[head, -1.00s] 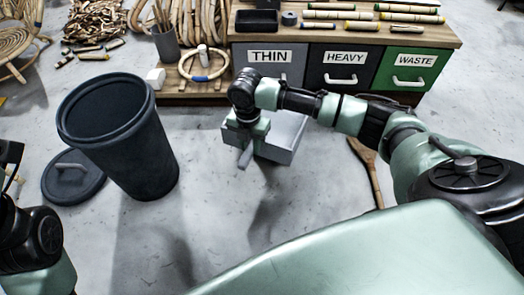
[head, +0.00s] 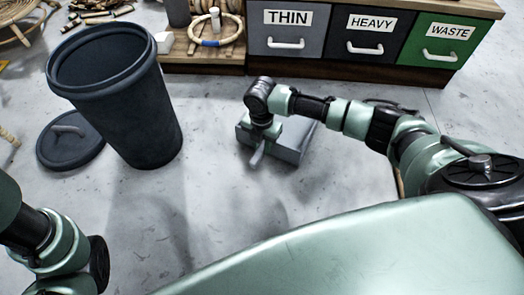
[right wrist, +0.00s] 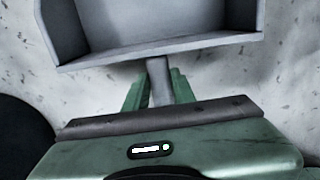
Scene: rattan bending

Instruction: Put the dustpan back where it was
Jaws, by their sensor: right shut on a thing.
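The grey dustpan (head: 290,146) is in the middle of the head view, its pan beyond my right gripper and its handle pointing back toward me. My right gripper (head: 264,142) is shut on the dustpan's handle. In the right wrist view the handle runs between the green fingers (right wrist: 158,90), and the open pan (right wrist: 155,28) fills the top. I cannot tell whether the pan touches the floor. My left arm shows at the lower left of the head view, but its gripper fingers are out of the picture.
A dark bin (head: 122,100) stands open at the left, its lid (head: 70,148) on the floor beside it. A cabinet with THIN (head: 287,42), HEAVY (head: 364,47) and WASTE (head: 444,50) drawers stands at the back. The grey floor between the bin and dustpan is clear.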

